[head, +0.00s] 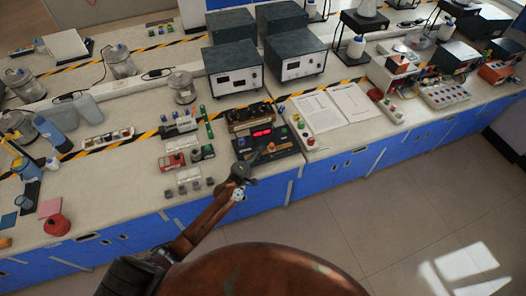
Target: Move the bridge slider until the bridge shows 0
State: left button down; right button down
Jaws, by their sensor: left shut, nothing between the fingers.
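The bridge (284,148) is a dark, flat box near the front edge of the bench, with a lit red display (262,132). The digits are too small to read. An orange knob (271,147) shows on its top. I cannot make out which part is the slider. My left gripper (246,169) is shut and empty at the front left part of the bridge. I cannot tell whether its tips touch it. My right gripper is not in view.
A brown wooden box (250,116) stands right behind the bridge. A red device (172,162) and small grey blocks lie to its left. A white strip with coloured knobs (301,131) and paper sheets (352,101) lie to its right. Grey instruments (296,66) stand behind.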

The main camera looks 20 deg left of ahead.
pick_arm(q)
jog(key=s+a, duration=0.2)
jog(key=a, duration=0.1)
jog(key=shift+s+f+b, duration=0.15)
jog(key=shift+s+b, duration=0.15)
jog(key=shift+s, duration=0.1)
jog(key=v, duration=0.8)
jog(key=shift+s+d, duration=0.1)
jog(key=shift+s, duration=0.15)
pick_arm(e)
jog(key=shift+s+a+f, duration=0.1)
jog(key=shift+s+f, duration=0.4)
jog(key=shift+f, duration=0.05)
pick_arm(q)
jog(key=shift+d, duration=0.1)
